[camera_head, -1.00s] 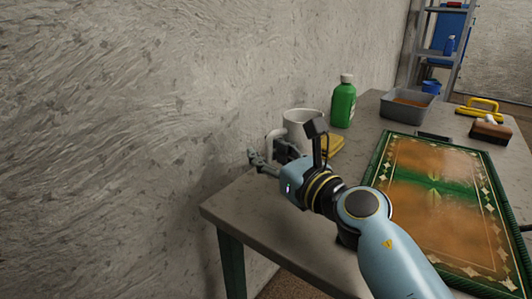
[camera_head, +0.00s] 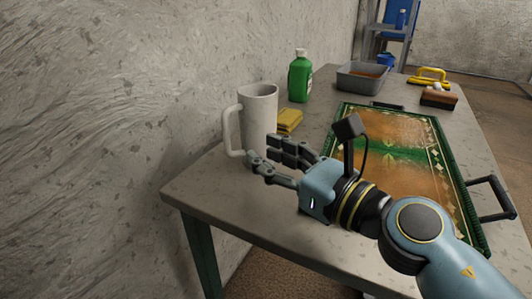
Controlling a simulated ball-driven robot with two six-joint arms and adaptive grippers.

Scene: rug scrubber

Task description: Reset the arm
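My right gripper (camera_head: 264,154) reaches in from the lower right over the near left end of the table. Its fingers are spread with a gap between them, and nothing shows between them. A tall white mug (camera_head: 259,112) stands upright just behind the fingertips, its handle toward the left. The fingers cover part of the mug's base, and I cannot tell whether they touch it. My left gripper is not in view.
The grey table (camera_head: 205,185) holds a folded yellow cloth (camera_head: 289,119), a green bottle (camera_head: 300,78), a grey tub (camera_head: 361,83), a brown brush (camera_head: 438,99), a yellow-handled tool (camera_head: 430,76) and a green-bordered rug on a handled tray (camera_head: 411,135). A wall runs along the left.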

